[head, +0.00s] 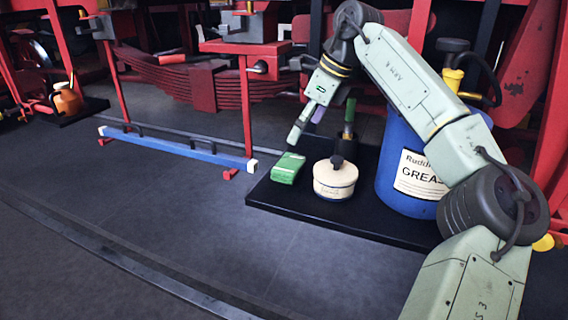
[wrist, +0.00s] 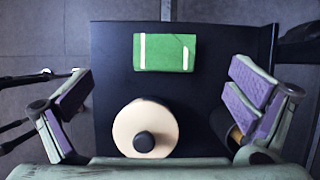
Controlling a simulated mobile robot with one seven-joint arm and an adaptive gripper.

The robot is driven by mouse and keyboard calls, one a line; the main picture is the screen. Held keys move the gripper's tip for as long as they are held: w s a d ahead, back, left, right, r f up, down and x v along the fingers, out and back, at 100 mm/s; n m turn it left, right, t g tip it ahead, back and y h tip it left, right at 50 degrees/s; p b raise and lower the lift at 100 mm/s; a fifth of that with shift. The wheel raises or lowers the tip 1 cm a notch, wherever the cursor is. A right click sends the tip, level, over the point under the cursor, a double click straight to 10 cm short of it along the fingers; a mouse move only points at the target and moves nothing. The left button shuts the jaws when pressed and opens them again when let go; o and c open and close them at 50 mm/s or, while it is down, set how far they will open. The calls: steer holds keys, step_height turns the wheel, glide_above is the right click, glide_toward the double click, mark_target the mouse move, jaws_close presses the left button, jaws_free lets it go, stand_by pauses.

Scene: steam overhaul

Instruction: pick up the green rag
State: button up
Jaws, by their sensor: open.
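The green rag (head: 288,168) is a folded, block-like bundle lying at the left end of the black mat. In the wrist view the rag (wrist: 165,58) shows pale stripes on its top and lies ahead of my gripper, between the lines of the two fingers. My gripper (head: 308,125) is above the mat, tilted downward, near the rag and apart from it. In the wrist view my gripper (wrist: 162,92) is wide open with purple pads, and nothing is held between them.
A cream tin (head: 334,182) with a dark knob stands right beside the rag. A green-handled tool (head: 349,118) stands behind it. A blue grease drum (head: 408,150) is further right on the black mat (head: 330,216).

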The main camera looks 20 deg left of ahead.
mark_target(290, 163)
steer(key=f, duration=0.4)
steer(key=shift+w+a+f, duration=0.1)
steer(key=shift+w+a, duration=0.1)
steer(key=shift+w, duration=0.1)
steer(key=shift+p+x, duration=0.65)
steer(key=shift+x, duration=2.5)
steer(key=shift+d, duration=0.1)
steer(key=c, duration=1.2)
steer(key=shift+r+b, duration=0.4)
steer(key=shift+r, duration=0.55)
steer(key=shift+s+r+b, duration=0.3)
steer(key=shift+r+b, duration=0.1)
steer(key=shift+r, duration=0.4)
steer(key=s+a+b, duration=0.1)
steer(key=s, duration=0.4)
steer(key=s+a+r+b, duration=0.1)
steer(key=s+b, duration=0.1)
steer(key=s, duration=0.3)
steer(key=s+a+b, duration=0.1)
steer(key=s, duration=0.4)
steer(key=shift+a+r, duration=0.2)
steer(key=shift+r, duration=0.1)
